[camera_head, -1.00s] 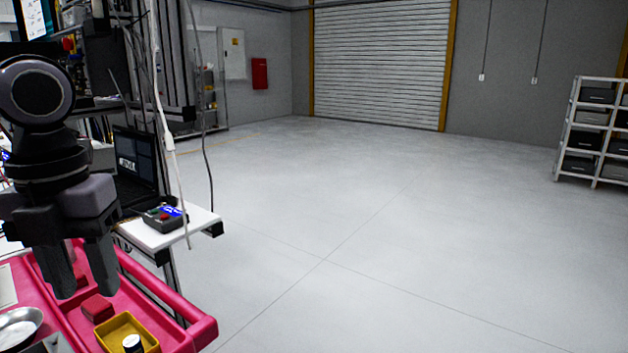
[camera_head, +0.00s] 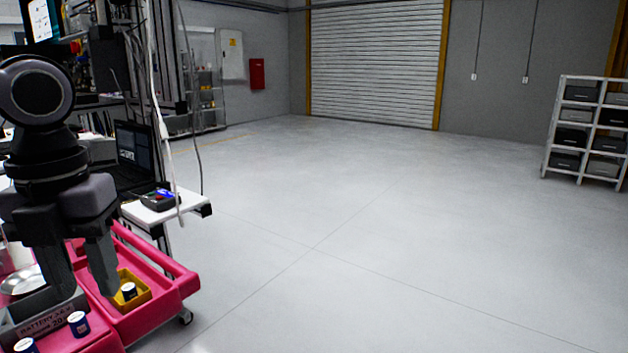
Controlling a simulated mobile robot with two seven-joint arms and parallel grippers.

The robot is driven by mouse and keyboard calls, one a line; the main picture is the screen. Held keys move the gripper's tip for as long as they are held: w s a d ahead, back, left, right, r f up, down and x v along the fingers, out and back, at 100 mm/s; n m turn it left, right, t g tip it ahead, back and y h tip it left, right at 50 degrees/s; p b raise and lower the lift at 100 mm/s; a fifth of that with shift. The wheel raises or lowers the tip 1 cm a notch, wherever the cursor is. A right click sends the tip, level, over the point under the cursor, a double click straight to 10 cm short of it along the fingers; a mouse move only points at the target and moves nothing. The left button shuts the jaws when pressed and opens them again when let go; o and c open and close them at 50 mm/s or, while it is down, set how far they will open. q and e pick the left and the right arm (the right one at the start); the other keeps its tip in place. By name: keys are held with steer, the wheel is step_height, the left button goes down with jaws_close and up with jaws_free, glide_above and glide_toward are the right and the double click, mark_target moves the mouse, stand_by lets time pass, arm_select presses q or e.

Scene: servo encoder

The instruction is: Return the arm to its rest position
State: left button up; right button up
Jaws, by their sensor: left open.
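My left arm comes in from the left edge, and its gripper (camera_head: 82,285) points down over the pink cart (camera_head: 165,312). The fingers are apart with nothing seen between them. The yellow tray (camera_head: 143,297) on the cart stands just right of the fingers, with a small white-topped cylinder (camera_head: 129,290) in it. My right arm and gripper are not in view.
Battery cylinders (camera_head: 78,323) stand by a labelled grey box (camera_head: 35,318) on the cart. A metal bowl (camera_head: 22,280) is behind. A white shelf (camera_head: 178,207) holds a small device (camera_head: 160,198). Open floor lies right, with a rack (camera_head: 588,128) far off.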

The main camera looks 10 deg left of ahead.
arm_select(q)
steer(key=w+a+f+n+t+h+b, duration=0.1)
steer(key=w+f+n+t+h+b, duration=0.15)
steer(key=f+n+t, duration=0.55)
steer(key=w+a+f+n+t+h+b, duration=0.1)
steer(key=f+n+h+b, duration=0.15)
steer(key=f, duration=0.85)
steer(key=w+f+n+t+h+b, duration=0.2)
steer(key=f+n+t+h, duration=0.3)
steer(key=f, duration=0.5)
steer(key=s+d+f+n+g+y+b, duration=0.1)
steer(key=s+d+f+n+y, duration=0.3)
steer(key=f, duration=0.3)
steer(key=s+d+f+n+g+y+b, duration=0.1)
steer(key=s+d+f+n, duration=0.25)
steer(key=f+n, duration=0.35)
steer(key=s+d+f+n+g+y+b, duration=0.1)
steer(key=s+d+f+n+y, duration=0.25)
steer(key=f, duration=0.45)
step_height(320, 180, up, 13)
steer(key=s+p, duration=0.1)
steer(key=p, duration=1.5)
steer(key=shift+s+d+g+h, duration=0.15)
steer(key=shift+d+g+h, duration=0.05)
steer(key=shift+g+h, duration=0.15)
